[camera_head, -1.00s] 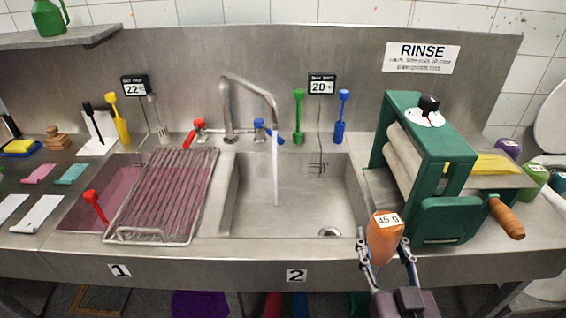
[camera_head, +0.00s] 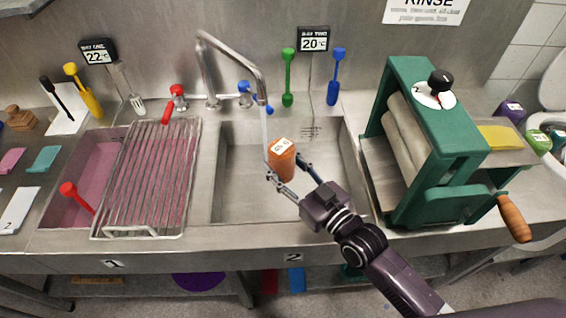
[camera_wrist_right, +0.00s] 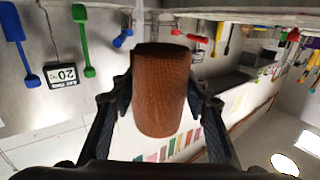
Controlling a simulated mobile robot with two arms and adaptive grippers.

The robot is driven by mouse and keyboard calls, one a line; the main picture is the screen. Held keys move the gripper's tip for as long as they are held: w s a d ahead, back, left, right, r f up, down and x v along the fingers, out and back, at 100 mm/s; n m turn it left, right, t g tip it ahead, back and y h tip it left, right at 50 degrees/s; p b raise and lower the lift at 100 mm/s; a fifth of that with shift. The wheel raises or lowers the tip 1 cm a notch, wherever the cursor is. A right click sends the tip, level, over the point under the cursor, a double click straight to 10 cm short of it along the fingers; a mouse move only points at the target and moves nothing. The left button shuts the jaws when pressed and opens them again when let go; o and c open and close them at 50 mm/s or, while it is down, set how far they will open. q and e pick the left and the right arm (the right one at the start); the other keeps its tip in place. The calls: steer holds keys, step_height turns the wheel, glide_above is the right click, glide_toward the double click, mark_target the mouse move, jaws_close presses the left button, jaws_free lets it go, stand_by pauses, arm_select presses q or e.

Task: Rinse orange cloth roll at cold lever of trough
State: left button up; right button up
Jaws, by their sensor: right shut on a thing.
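The orange cloth roll (camera_head: 282,160), with a white label, is upright in my right gripper (camera_head: 289,185). The gripper's fingers close on its two sides; the right wrist view shows the roll (camera_wrist_right: 163,90) between both fingers. It hangs over the sink basin of the trough (camera_head: 235,195). Water (camera_head: 264,130) runs from the bent spout (camera_head: 235,48) right at the roll's left side; I cannot tell whether it touches the roll. The blue cold lever (camera_head: 246,90) is right of the spout's base, the red lever (camera_head: 172,105) left of it. My left gripper is not in view.
A green wringer (camera_head: 420,130) with a wooden-handled crank stands right of the basin. A wire rack (camera_head: 150,180) lies left, over a pink-filled basin (camera_head: 75,185).

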arm_select(q)
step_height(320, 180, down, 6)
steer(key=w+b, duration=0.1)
steer(key=b, duration=0.4)
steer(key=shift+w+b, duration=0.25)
steer(key=shift+b, duration=0.1)
arm_select(e)
steer(key=w+a, duration=0.4)
steer(key=w, duration=0.9)
steer(key=shift+d, duration=0.25)
steer(key=shift+d, duration=0.3)
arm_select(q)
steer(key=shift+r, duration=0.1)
arm_select(e)
steer(key=shift+a+r, duration=0.1)
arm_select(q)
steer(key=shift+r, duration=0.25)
arm_select(e)
steer(key=shift+s+a, duration=0.1)
steer(key=shift+a, duration=0.3)
steer(key=shift+d, duration=0.2)
